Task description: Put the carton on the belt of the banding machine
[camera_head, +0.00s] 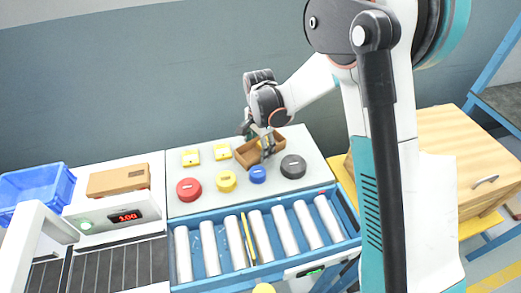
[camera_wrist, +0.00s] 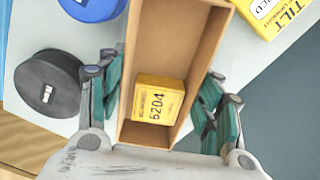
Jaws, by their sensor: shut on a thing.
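An open brown carton (camera_head: 245,156) is on the pale bench top at the back. In the wrist view the carton (camera_wrist: 137,70) has a yellow box (camera_wrist: 157,101) marked 6204 in its near end. My gripper (camera_head: 264,150) reaches down at the carton; in the wrist view its teal fingers (camera_wrist: 160,108) are on both side walls, shut on it. I cannot tell whether the carton is lifted. A dark slatted belt (camera_head: 115,265) lies at the lower left beside a white frame (camera_head: 30,240), which may be the banding machine.
A closed brown box (camera_head: 118,180) rests on a white unit with a red display (camera_head: 126,217). Red (camera_head: 188,189), yellow (camera_head: 226,181), blue (camera_head: 258,174) and black (camera_head: 293,166) discs stand before the carton. A roller conveyor (camera_head: 258,235) runs along the front. A blue crate (camera_head: 36,188) is at left.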

